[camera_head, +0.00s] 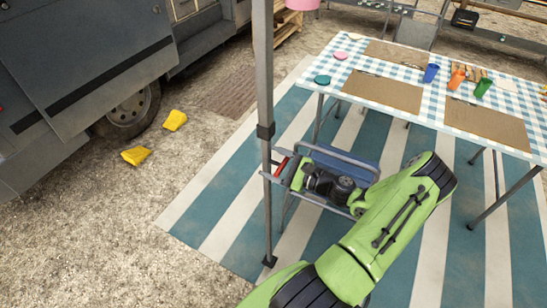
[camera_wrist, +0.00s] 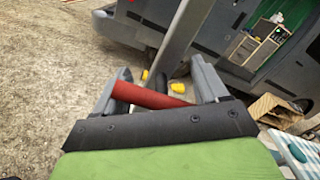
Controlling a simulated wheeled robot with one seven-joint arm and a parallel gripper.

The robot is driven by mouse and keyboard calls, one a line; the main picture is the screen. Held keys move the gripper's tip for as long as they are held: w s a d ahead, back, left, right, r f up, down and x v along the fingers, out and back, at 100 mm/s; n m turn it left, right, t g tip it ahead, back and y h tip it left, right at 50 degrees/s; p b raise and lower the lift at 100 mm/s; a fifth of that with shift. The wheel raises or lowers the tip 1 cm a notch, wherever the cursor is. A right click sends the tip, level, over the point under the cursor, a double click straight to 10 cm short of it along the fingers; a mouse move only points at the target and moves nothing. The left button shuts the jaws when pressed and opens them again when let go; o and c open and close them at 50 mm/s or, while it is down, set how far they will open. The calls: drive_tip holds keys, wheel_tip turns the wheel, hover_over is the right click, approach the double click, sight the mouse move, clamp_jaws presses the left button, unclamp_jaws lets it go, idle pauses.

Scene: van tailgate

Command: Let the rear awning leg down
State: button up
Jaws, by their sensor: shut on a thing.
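The awning leg (camera_head: 264,90) is a grey upright post with a dark collar (camera_head: 265,131) partway down. Its dark foot (camera_head: 269,261) shows over the striped mat; I cannot tell whether it touches. A red handle (camera_head: 282,166) is beside the post below the collar. My gripper (camera_head: 276,168) is shut on the red handle. In the wrist view the red handle (camera_wrist: 150,96) spans between the grey fingers of my gripper (camera_wrist: 160,84), and the leg (camera_wrist: 186,35) rises just beyond them. How the handle joins the post is hidden.
A table (camera_head: 405,92) with a checked cloth, mats and cups stands right of the leg. A blue folding chair (camera_head: 345,163) is close behind my gripper. The van (camera_head: 90,70) and two yellow blocks (camera_head: 136,156) are left; bare gravel lies between.

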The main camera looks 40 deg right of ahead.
wheel_tip(320, 180, down, 8)
drive_tip(key=b, duration=0.3)
drive_tip(key=shift+a, duration=0.1)
drive_tip(key=o, duration=1.4)
drive_tip(key=v, duration=1.6)
drive_tip(key=shift+p, duration=0.4)
